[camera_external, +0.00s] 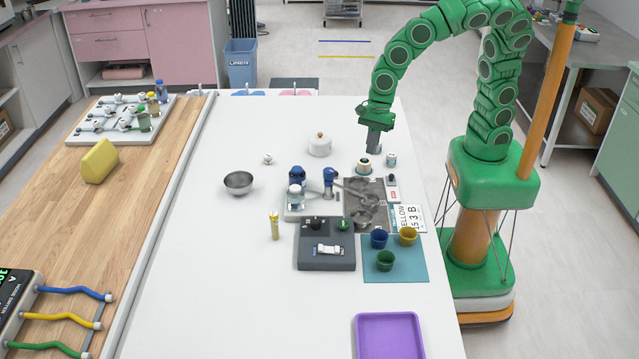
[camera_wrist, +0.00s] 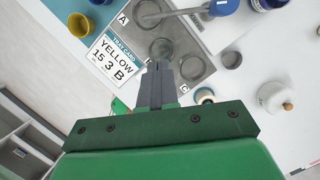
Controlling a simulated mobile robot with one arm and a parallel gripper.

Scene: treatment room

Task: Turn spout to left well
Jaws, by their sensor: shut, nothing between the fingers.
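My gripper (camera_external: 374,145) is shut and empty, pointing down above the right side of the white table. Its fingertips also show in the wrist view (camera_wrist: 158,68), close together in front of the metal well plate (camera_wrist: 205,40). The plate carries round wells marked A (camera_wrist: 147,8), B (camera_wrist: 162,48) and C (camera_wrist: 191,67). The grey spout (camera_wrist: 185,13) reaches from a blue post (camera_external: 328,178) across the plate, its end near well A in the wrist view. My fingers appear apart from the spout; their height above the plate is hard to tell.
A card reading YELLOW (camera_wrist: 112,60) lies beside the plate. Blue, yellow and green cups (camera_external: 385,261) stand on a teal mat (camera_external: 412,268). A dark box (camera_external: 325,257), a metal bowl (camera_external: 239,183) and a white lidded pot (camera_external: 320,146) stand nearby. The table's left front is clear.

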